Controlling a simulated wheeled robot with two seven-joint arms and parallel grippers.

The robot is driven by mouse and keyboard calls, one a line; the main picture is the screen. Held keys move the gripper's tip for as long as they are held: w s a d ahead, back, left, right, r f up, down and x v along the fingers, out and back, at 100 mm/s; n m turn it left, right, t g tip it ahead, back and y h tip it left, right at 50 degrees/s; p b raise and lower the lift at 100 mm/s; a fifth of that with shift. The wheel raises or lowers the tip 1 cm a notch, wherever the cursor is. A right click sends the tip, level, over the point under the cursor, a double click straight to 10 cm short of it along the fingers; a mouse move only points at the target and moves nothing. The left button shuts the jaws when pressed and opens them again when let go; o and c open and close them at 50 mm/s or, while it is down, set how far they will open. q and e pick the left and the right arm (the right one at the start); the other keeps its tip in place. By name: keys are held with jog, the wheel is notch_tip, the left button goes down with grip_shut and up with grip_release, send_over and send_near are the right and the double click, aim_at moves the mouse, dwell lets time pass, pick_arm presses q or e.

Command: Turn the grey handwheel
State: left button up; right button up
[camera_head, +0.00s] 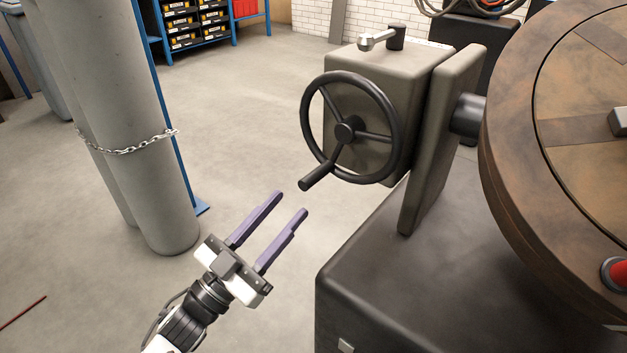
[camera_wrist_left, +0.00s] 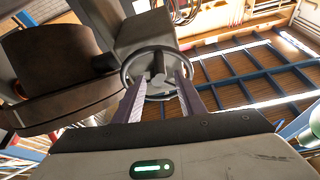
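The grey handwheel (camera_head: 397,133) is dark, with a round rim, spokes, a central hub and a crank handle (camera_head: 319,176) sticking out at its lower left. It is mounted on the side of a grey gearbox (camera_head: 385,70). My left gripper (camera_head: 292,203) is open and empty, its two purple fingers apart, below and left of the handle and not touching it. In the left wrist view the handwheel (camera_wrist_left: 128,68) shows beyond and between the fingers (camera_wrist_left: 158,82). My right gripper is not in view.
A large brown round table (camera_head: 505,190) stands at right on a dark base block (camera_head: 400,270). A blue shelf (camera_head: 208,40) is at the back. The floor between pillar and handwheel is clear.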

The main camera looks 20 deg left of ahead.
aim_at(323, 166)
pick_arm(q)
jog(key=b+x, duration=0.1)
jog(key=x, duration=0.8)
grip_shut()
